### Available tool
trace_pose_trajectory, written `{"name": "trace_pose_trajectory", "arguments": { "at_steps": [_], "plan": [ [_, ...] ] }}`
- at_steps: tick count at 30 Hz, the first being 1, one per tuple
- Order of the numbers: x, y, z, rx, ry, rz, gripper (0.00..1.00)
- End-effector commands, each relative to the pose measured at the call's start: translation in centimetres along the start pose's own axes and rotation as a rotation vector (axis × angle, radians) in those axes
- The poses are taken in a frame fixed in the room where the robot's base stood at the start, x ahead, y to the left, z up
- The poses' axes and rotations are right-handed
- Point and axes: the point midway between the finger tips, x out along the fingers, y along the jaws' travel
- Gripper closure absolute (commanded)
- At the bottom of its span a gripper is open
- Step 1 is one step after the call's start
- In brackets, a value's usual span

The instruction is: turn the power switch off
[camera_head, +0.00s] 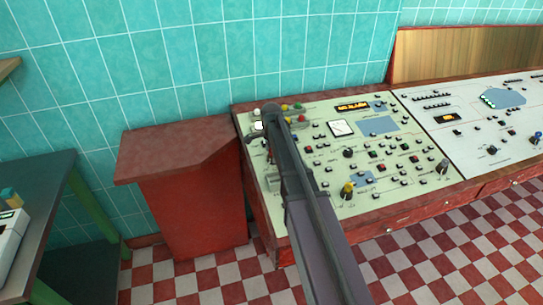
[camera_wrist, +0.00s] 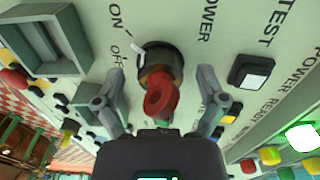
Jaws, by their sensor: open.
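The power switch (camera_wrist: 160,92) is a red knob on a dark round base, in the middle of the wrist view. The words ON, OFF and POWER are printed around it on the pale panel. A white mark shows at the base's upper left, near ON and OFF; I cannot tell exactly which setting it marks. My gripper (camera_wrist: 160,74) is open, with one grey finger on each side of the knob and gaps visible beside it. In the head view my gripper (camera_head: 260,132) is over the left end of the console (camera_head: 325,170), and my arm hides much of the switch area.
A square white button (camera_wrist: 252,72) sits right of the switch, and a framed recess (camera_wrist: 42,42) lies to its left. Coloured lamps (camera_wrist: 270,155) line the panel's edge. A second white panel (camera_head: 480,120) continues right. A red side block (camera_head: 190,190) and a dark table (camera_head: 40,190) stand left.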

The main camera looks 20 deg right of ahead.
Motion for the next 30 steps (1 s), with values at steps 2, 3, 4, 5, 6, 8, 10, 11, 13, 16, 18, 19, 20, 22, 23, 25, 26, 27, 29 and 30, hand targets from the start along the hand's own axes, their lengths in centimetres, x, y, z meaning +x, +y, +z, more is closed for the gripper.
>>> {"name": "trace_pose_trajectory", "arguments": {
  "at_steps": [2, 3, 4, 5, 6, 8, 10, 11, 13, 16, 18, 19, 20, 22, 23, 25, 26, 27, 29, 30],
  "plan": [
    [-0.02, 0.0, 0.0, 0.0, 0.0, 0.0, 0.09],
    [-0.02, 0.0, 0.0, 0.0, 0.0, 0.0, 0.09],
    [-0.02, 0.0, 0.0, 0.0, 0.0, 0.0, 0.09],
    [-0.02, 0.0, 0.0, 0.0, 0.0, 0.0, 0.18],
    [-0.02, 0.0, 0.0, 0.0, 0.0, 0.0, 0.3],
    [-0.02, 0.0, 0.0, 0.0, 0.0, 0.0, 0.48],
    [-0.02, 0.0, 0.0, 0.0, 0.0, 0.0, 0.69],
    [-0.02, 0.0, 0.0, 0.0, 0.0, 0.0, 0.78],
    [-0.01, 0.01, 0.0, 0.0, 0.0, 0.0, 0.92],
    [-0.01, 0.01, 0.0, 0.0, 0.0, 0.0, 0.92],
    [-0.01, 0.02, 0.01, -0.001, 0.0, 0.0, 0.92],
    [-0.01, 0.02, 0.01, -0.002, 0.0, 0.0, 0.92],
    [-0.01, 0.02, 0.01, -0.004, 0.0, 0.0, 0.92],
    [-0.01, 0.03, 0.01, -0.008, 0.0, 0.001, 0.92],
    [-0.01, 0.03, 0.01, -0.011, 0.0, 0.001, 0.92],
    [-0.01, 0.04, 0.01, -0.021, 0.0, 0.001, 0.92],
    [-0.01, 0.05, 0.01, -0.027, 0.0, 0.001, 0.92],
    [-0.01, 0.05, 0.01, -0.034, 0.0, 0.001, 0.92],
    [0.0, 0.06, 0.01, -0.048, 0.0, 0.001, 0.92],
    [0.0, 0.07, 0.01, -0.06, 0.0, 0.001, 0.92]
  ]
}}
